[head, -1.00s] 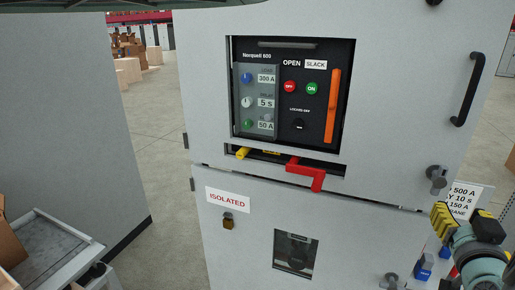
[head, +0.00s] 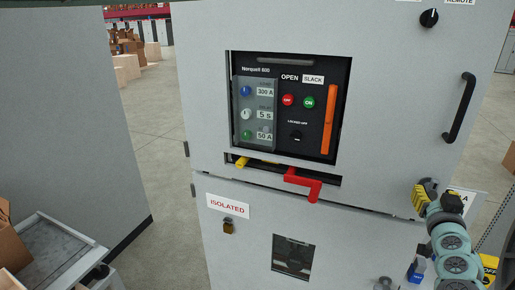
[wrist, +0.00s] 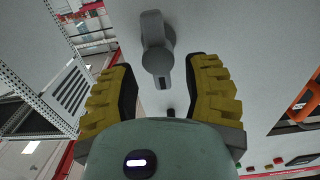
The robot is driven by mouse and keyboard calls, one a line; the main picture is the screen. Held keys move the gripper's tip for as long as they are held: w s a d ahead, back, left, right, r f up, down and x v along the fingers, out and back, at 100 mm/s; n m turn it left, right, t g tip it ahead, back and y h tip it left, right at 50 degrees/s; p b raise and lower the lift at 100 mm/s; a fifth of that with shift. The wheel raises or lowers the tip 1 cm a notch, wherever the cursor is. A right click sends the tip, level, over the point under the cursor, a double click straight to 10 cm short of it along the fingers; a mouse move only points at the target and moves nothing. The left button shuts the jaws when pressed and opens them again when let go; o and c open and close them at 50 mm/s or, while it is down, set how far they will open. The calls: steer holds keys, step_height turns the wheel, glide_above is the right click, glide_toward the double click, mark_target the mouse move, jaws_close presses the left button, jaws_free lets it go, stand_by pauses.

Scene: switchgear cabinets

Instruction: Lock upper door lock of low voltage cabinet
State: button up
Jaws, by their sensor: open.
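The cabinet's upper door (head: 400,90) is flush with the front, with a black handle (head: 459,108) at its right. In the wrist view the upper door lock (wrist: 155,50) is a grey round knob with a lever-like bar, just ahead of my gripper and in line with the gap between the fingers. My gripper (head: 426,190) has yellow ribbed fingers and hides that lock in the head view. In the wrist view my gripper (wrist: 160,78) is open, its fingers apart and empty. I cannot tell whether either finger touches the lock. A lower lock (head: 384,283) shows partly at the bottom edge.
A breaker panel (head: 325,75) with an orange lever sits in the upper door. A grey cart (head: 60,250) stands at left.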

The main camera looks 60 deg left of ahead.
steer(key=shift+x, duration=1.3)
steer(key=shift+o, duration=0.2)
steer(key=shift+s+a, duration=0.1)
jaws_close()
